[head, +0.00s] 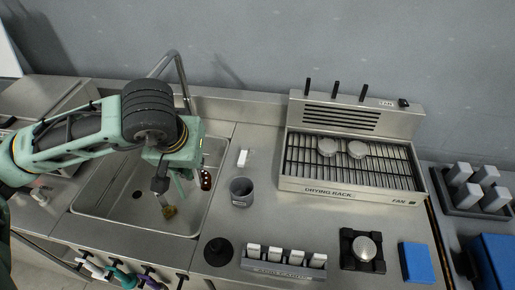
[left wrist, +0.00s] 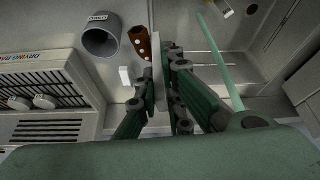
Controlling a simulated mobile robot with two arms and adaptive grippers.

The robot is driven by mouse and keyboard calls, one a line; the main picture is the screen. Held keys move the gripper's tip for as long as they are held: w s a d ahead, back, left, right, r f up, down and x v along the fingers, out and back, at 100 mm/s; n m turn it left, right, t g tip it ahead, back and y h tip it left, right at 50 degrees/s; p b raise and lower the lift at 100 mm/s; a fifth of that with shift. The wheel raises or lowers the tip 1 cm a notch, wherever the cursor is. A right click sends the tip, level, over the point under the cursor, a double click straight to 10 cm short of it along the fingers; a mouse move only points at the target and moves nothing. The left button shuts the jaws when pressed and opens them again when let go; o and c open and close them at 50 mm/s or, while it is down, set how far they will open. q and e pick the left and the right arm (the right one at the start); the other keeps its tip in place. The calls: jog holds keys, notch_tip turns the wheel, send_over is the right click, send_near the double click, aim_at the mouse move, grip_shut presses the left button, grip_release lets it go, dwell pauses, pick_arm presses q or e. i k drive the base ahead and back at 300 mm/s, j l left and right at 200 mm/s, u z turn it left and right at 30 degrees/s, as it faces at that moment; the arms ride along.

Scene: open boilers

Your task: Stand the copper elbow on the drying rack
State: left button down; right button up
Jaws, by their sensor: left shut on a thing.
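The copper elbow (head: 206,180) is dark reddish brown with pale spots like water drops. In the head view it is over the right side of the sink; in the left wrist view it shows at my fingertips (left wrist: 141,45). My left gripper (head: 187,174) is shut on it, and its fingers (left wrist: 163,80) hide part of it. The drying rack (head: 303,181) stands to the right on the counter, with a wire grid and a labelled front. It also shows at the left edge of the wrist view (left wrist: 40,69). My right gripper is out of view.
Two round metal pieces (head: 327,147) (head: 357,150) lie on the rack's back middle; its front and sides are clear. A grey cup (head: 241,192) and a white block (head: 242,158) stand between sink (head: 108,211) and rack. A small yellowish thing (head: 169,211) shows in the sink.

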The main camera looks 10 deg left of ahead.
aim_at(400, 171)
jog(key=l+z, duration=0.1)
jog(key=z, duration=0.3)
jog(key=l+z, duration=0.15)
jog(key=z, duration=0.2)
jog(key=l+z, duration=0.1)
jog(key=z, duration=0.3)
jog(key=i+l, duration=0.1)
jog(key=l, duration=1.15)
jog(key=i, duration=0.05)
